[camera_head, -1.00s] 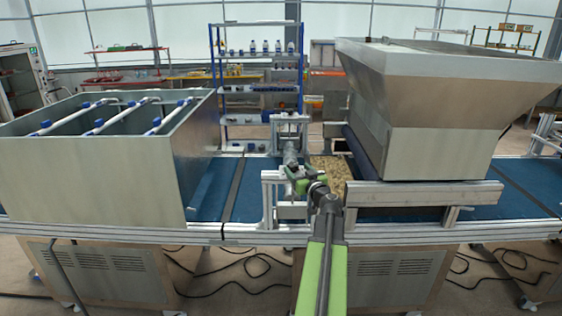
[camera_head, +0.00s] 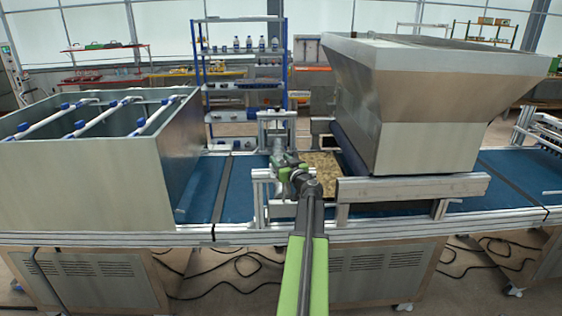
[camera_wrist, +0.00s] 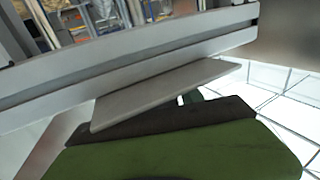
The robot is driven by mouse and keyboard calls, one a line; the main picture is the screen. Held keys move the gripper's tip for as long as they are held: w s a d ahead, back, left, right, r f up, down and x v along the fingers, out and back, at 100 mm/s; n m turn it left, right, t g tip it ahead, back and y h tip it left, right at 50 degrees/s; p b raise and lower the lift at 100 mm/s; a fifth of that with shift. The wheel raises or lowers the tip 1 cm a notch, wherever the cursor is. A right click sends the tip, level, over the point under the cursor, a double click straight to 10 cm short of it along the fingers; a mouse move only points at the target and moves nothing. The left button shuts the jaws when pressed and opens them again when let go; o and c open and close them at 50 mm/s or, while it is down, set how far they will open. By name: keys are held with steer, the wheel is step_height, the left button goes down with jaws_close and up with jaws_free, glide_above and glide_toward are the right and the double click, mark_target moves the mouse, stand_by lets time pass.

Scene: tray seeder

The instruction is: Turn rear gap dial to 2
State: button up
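My gripper (camera_head: 283,168) is at the end of my green and black arm, by the metal frame at the middle of the seeder line. In the head view it is small and partly merges with the frame, so its fingers are not clear. In the wrist view a broad green part of my gripper with a dark edge fills the bottom. A flat grey plate (camera_wrist: 165,92) lies just beyond it, below an aluminium rail (camera_wrist: 130,62); I cannot tell whether they touch. No dial or scale marking is readable in either view, so I cannot tell the rear gap dial or its setting.
A large steel hopper (camera_head: 425,100) stands right of my gripper, over the blue belt (camera_head: 238,190). An open grey bin (camera_head: 85,185) with white pipes stands at the left. An aluminium rail (camera_head: 410,187) runs below the hopper. Cables lie on the floor.

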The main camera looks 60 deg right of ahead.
steer(key=c, duration=0.5)
steer(key=m+g+h, duration=0.1)
steer(key=h, duration=0.1)
steer(key=m+g+h, duration=0.1)
steer(key=m+g, duration=0.1)
steer(key=shift+s+d+h, duration=0.15)
steer(key=shift+s+h, duration=0.05)
steer(key=shift+h, duration=0.2)
steer(key=m+g+h, duration=0.2)
steer(key=g, duration=0.1)
steer(key=m+g+h, duration=0.1)
steer(key=shift+s+d+m+g, duration=0.3)
steer(key=shift+s+d, duration=0.05)
steer(key=m+g, duration=0.1)
steer(key=m+g+h, duration=0.1)
steer(key=g, duration=0.1)
steer(key=m+g, duration=0.1)
steer(key=shift+s+d+g, duration=0.2)
steer(key=shift+s+g, duration=0.15)
steer(key=shift+g, duration=0.05)
steer(key=shift+s+m+g+h, duration=0.2)
steer(key=shift+m+g, duration=0.35)
steer(key=shift+g, duration=0.25)
steer(key=shift+s+m+g+h, duration=0.1)
steer(key=shift+s+m+g, duration=0.05)
steer(key=shift+m+g, duration=0.55)
